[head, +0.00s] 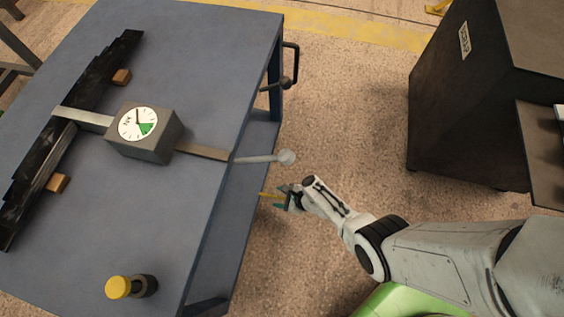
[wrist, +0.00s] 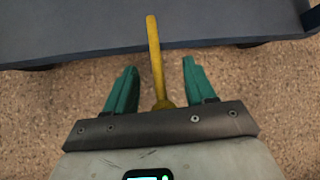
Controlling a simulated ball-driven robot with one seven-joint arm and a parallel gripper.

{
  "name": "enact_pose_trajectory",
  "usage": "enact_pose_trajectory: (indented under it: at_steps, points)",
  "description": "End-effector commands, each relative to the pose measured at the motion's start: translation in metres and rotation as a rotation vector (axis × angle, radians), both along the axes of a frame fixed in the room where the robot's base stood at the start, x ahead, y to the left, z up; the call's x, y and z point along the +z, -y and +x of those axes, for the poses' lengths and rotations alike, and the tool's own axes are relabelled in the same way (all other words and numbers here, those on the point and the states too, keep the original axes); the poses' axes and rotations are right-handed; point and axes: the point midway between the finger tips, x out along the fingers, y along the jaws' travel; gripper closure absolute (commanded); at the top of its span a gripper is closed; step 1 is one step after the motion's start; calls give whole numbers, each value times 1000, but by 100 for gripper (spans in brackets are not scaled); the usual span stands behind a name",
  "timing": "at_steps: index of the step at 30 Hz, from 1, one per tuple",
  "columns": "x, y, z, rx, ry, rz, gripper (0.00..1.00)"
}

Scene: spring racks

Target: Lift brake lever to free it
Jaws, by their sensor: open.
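A thin yellow lever (wrist: 154,60) sticks out from the edge of the blue cart in the wrist view and looks like the brake lever. It also shows in the head view (head: 268,195), low at the cart's right side, partly hidden by my gripper. My gripper (head: 282,198) is beside the cart's side. In the wrist view its teal fingers (wrist: 159,66) are open, with the lever running between them and a visible gap on each side. The lever's near end, a wider yellow part, lies close to the gripper's palm; I cannot tell whether it touches.
The blue cart (head: 225,70) carries a dial box (head: 150,140), a dark leaf spring (head: 75,105) and a yellow-capped item (head: 118,287). A grey ball-ended bar (head: 287,157) juts out above my gripper. A dark cabinet (head: 460,110) stands right; floor between is clear.

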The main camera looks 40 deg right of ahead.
Motion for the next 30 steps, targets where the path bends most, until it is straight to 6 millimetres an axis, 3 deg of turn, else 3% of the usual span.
enact_pose_trajectory:
  at_steps: [18, 30]
  points:
    - [67, 28, -59, -3, -2, -1, 45]
    - [75, 33, -70, -2, -2, 0, 45]
